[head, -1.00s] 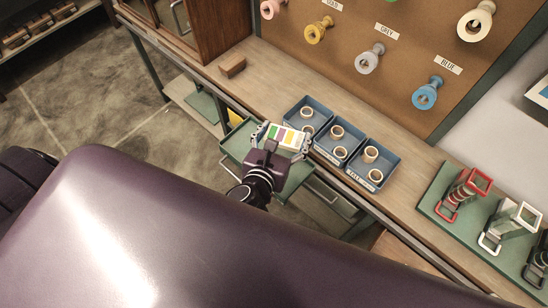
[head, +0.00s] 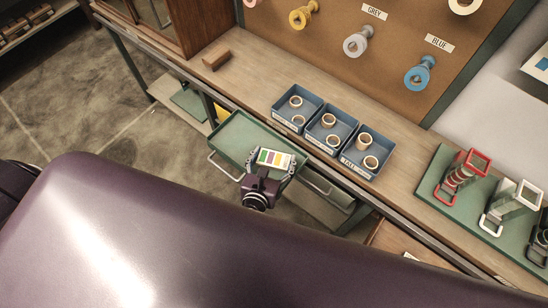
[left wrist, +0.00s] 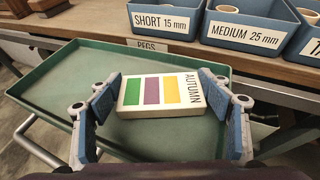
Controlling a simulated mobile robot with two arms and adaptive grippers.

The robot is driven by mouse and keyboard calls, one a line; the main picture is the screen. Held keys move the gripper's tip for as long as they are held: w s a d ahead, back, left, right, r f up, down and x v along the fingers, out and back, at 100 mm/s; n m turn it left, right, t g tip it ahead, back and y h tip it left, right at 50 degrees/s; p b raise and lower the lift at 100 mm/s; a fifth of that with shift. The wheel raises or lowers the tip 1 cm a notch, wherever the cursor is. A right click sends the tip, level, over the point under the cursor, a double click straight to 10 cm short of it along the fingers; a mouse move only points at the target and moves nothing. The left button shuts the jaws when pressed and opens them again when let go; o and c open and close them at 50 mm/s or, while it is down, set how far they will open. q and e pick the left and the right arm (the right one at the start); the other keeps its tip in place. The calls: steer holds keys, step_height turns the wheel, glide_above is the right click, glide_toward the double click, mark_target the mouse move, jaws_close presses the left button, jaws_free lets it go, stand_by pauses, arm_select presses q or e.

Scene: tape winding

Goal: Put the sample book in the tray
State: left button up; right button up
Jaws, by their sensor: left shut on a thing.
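The sample book (head: 269,158) is a small pale block with coloured stripes. In the left wrist view the book (left wrist: 162,93) shows green, purple and yellow bands and the word AUTUMN. My left gripper (head: 268,166) is shut on it, with a finger at each side, as the left wrist view (left wrist: 160,98) shows. The green tray (head: 240,130) has a raised rim and lies beside the bench. The book is over the tray's near right part in the head view. In the left wrist view the tray (left wrist: 55,85) spreads behind and beneath it; I cannot tell the gap. My right gripper is not in view.
Blue bins (head: 327,132) with rings stand on the wooden bench (head: 240,78) past the tray. A brown block (head: 216,57) lies farther left. A green board (head: 455,205) with coloured frames is at the right. Most of the tray is bare.

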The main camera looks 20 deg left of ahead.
arm_select(q)
steer(key=shift+f, duration=0.2)
steer(key=o, duration=1.2)
steer(key=shift+c, duration=0.2)
steer(key=shift+r, duration=0.15)
steer(key=b+v, duration=0.1)
steer(key=v, duration=1.1)
